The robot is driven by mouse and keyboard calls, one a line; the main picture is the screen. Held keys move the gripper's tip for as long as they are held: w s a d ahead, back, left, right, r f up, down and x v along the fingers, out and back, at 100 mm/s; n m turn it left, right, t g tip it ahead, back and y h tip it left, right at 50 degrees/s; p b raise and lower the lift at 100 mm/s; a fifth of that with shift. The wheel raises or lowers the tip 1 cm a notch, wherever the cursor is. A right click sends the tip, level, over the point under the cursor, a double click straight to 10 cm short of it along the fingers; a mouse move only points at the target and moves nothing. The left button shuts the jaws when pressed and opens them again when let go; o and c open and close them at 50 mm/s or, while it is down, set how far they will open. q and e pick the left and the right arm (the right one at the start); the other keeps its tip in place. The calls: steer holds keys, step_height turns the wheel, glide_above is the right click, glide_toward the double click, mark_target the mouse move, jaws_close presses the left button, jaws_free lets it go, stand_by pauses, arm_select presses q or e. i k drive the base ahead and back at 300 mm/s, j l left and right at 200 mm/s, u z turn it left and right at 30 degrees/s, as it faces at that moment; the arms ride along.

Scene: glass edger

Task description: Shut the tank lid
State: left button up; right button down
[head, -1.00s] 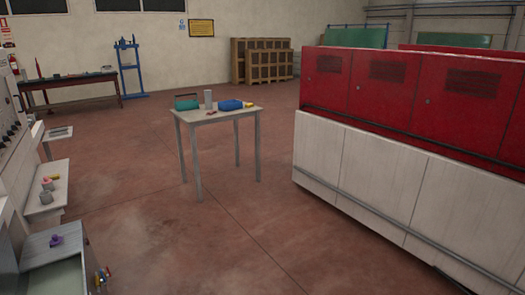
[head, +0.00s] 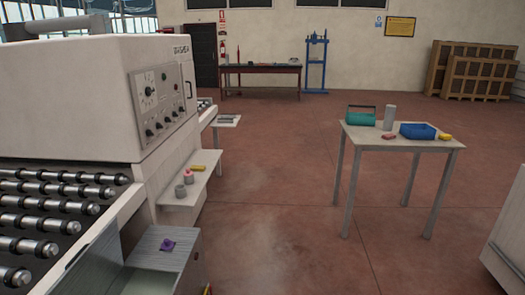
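The tank (head: 185,275) is a grey box at the bottom left of the head view, beside the roller machine. A flat grey top piece (head: 153,238) covers its far part, and a small purple object (head: 167,245) sits on that piece. The near part of the tank looks open, with a pale greenish inside. A light grey panel (head: 92,262) stands tilted along its left side; I cannot tell for sure whether this is the lid. The tank's near end is cut off by the picture's edge. Neither of my grippers is in view.
A white machine with a control panel (head: 160,98) and rollers (head: 50,205) fills the left. A small shelf (head: 190,190) holds cups and a yellow item. A table (head: 400,143) with several objects stands right. A white cabinet (head: 508,230) edges in at right. The floor between is clear.

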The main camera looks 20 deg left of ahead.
mark_target(94, 268)
steer(key=i+u, duration=0.45)
steer(key=i+l+u, duration=0.1)
steer(key=u, duration=0.35)
steer(key=i+l+u, duration=0.3)
steer(key=u, duration=0.15)
steer(key=i+l+u, duration=0.55)
steer(key=l+u, duration=0.2)
steer(key=u, duration=0.15)
